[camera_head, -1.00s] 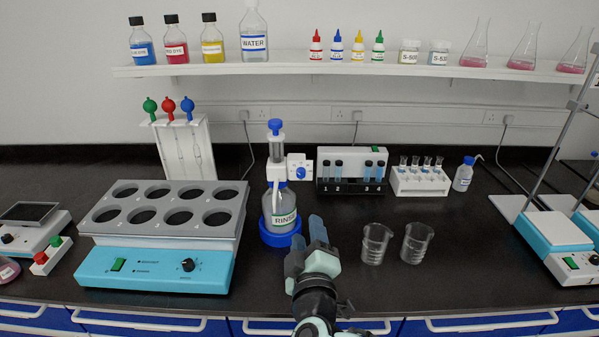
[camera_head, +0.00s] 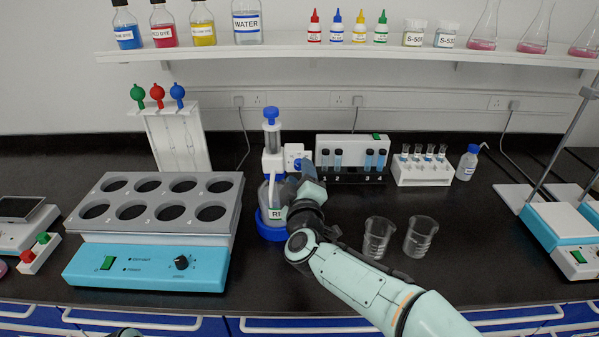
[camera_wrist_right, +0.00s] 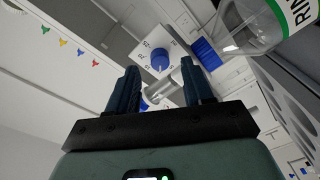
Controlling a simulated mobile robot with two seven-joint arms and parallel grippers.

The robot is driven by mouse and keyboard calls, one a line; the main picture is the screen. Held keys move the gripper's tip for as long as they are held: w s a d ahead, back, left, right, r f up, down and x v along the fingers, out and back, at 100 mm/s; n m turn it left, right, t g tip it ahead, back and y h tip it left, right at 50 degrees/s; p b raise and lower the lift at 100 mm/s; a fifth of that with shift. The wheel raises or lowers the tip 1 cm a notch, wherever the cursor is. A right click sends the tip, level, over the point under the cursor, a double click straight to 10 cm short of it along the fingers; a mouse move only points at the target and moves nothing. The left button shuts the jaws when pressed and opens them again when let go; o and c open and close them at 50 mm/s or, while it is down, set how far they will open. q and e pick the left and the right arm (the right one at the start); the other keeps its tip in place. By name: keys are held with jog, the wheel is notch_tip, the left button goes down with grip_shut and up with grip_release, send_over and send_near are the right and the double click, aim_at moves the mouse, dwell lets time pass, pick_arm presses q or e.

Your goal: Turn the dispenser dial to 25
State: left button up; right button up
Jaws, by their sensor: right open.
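The dispenser is a clear bottle (camera_head: 277,199) with a RINSE label, a blue ring base (camera_head: 270,229) and a blue-capped pump on top. Its dial (camera_wrist_right: 159,61) is a blue knob on a white plate with printed numbers; the setting is too small to read. In the head view the plate (camera_head: 293,149) faces me, with the knob partly hidden by my right gripper (camera_head: 303,174). In the right wrist view, my open fingers (camera_wrist_right: 160,68) point toward the dial, which shows between the fingertips; I cannot tell whether they touch it. My left gripper is not visible.
Two glass beakers (camera_head: 379,231) (camera_head: 421,229) stand right of my right arm. A heating block with round wells (camera_head: 150,260) stands at left. A tube rack (camera_head: 350,178) and a small bottle rack (camera_head: 422,178) are behind. A bottle shelf (camera_head: 350,58) runs above.

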jog(key=shift+w+a, duration=0.1)
jog(key=shift+w, duration=0.85)
grip_shut()
